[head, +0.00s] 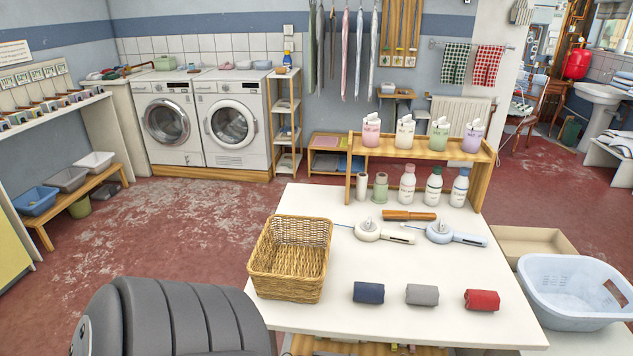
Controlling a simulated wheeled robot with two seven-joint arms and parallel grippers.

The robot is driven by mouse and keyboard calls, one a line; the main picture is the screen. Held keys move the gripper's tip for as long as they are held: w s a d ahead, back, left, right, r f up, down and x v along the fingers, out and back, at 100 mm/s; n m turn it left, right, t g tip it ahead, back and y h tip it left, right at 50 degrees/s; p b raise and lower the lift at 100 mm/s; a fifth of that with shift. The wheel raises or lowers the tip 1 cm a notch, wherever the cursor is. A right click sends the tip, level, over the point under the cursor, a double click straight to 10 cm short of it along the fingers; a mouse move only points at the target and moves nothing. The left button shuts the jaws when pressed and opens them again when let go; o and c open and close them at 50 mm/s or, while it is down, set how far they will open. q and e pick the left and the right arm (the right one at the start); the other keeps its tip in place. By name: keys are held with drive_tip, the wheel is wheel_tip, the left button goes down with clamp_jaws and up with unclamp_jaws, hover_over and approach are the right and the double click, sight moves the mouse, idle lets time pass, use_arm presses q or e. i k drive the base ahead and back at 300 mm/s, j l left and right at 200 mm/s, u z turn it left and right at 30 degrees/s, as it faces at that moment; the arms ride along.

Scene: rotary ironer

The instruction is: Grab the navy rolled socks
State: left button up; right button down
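The navy rolled socks (369,293) lie on the white table (330,316) near its front edge, just right of a wicker basket (289,260). The roll is small and lies on its side, apart from the basket. A grey roll (422,295) and a red roll (482,300) lie in a row to its right, with gaps between them. The basket looks empty. Neither of my grippers shows in the head view.
Several bottles (407,184) stand further back by a wooden shelf (420,149). A pale blue laundry basket (570,290) stands at the right. A dark grey padded object (170,318) fills the lower left.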

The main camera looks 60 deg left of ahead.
sight(367, 291)
drive_tip(key=u, duration=1.4)
